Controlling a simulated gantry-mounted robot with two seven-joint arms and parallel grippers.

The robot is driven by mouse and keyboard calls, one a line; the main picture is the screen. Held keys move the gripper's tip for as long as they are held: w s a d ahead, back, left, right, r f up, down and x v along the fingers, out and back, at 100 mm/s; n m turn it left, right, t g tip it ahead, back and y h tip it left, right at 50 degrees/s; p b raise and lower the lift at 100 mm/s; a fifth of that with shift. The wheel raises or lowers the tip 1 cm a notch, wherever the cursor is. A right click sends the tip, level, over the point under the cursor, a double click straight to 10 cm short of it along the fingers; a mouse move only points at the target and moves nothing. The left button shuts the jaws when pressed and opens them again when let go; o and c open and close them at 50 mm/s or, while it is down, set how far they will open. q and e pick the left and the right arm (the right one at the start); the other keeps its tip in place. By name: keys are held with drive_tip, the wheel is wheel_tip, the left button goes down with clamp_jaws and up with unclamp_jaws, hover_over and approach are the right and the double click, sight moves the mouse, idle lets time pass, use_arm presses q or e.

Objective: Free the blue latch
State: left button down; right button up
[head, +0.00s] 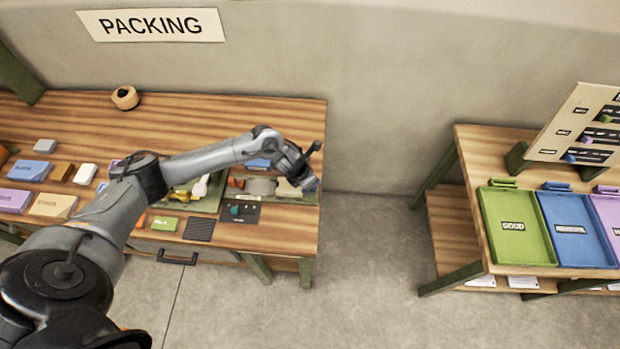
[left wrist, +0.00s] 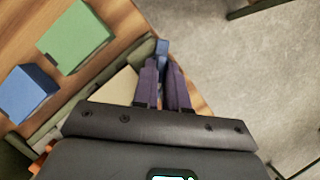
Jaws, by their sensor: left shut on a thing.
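My left arm reaches across the packing table in the head view, with the left gripper (head: 309,184) at the table's right end, over the right edge of a green tray. In the left wrist view the two dark purple fingers of the left gripper (left wrist: 164,68) are close together. A small blue piece, apparently the blue latch (left wrist: 162,47), shows at their tips, and the fingers are shut on it. The fingers hide most of it. In the head view a bit of blue shows beside the gripper, too small to make out. My right gripper is not in view.
The packing table (head: 285,115) carries several coloured blocks and a dark panel (head: 240,213). In the left wrist view a green block (left wrist: 75,37) and a blue block (left wrist: 28,94) lie left of the fingers. Bare floor (head: 370,240) separates the table from one with a green tray (head: 545,235).

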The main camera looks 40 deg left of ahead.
use_arm(q)
drive_tip(key=n, duration=0.1)
drive_tip(key=n+y+p, duration=0.1)
drive_tip(key=n, duration=0.1)
drive_tip(key=n+p, duration=0.1)
drive_tip(key=shift+d+r+n+y, duration=0.15)
drive_tip(key=shift+r+n+y, duration=0.15)
drive_tip(key=shift+y, duration=0.1)
drive_tip(key=n+y+p, duration=0.1)
drive_tip(key=n+p, duration=0.2)
drive_tip(key=shift+w+d+f+n+g, duration=0.1)
drive_tip(key=shift+n+g, duration=0.3)
drive_tip(key=shift+f+n+y+p, duration=0.1)
drive_tip(key=shift+n+y+p, duration=0.25)
drive_tip(key=shift+n, duration=0.25)
drive_tip(key=c, duration=1.2)
unclamp_jaws()
drive_tip(key=shift+f, duration=0.1)
drive_tip(key=shift+o, duration=0.2)
drive_tip(key=p+v, duration=0.3)
drive_tip(key=v, duration=0.8)
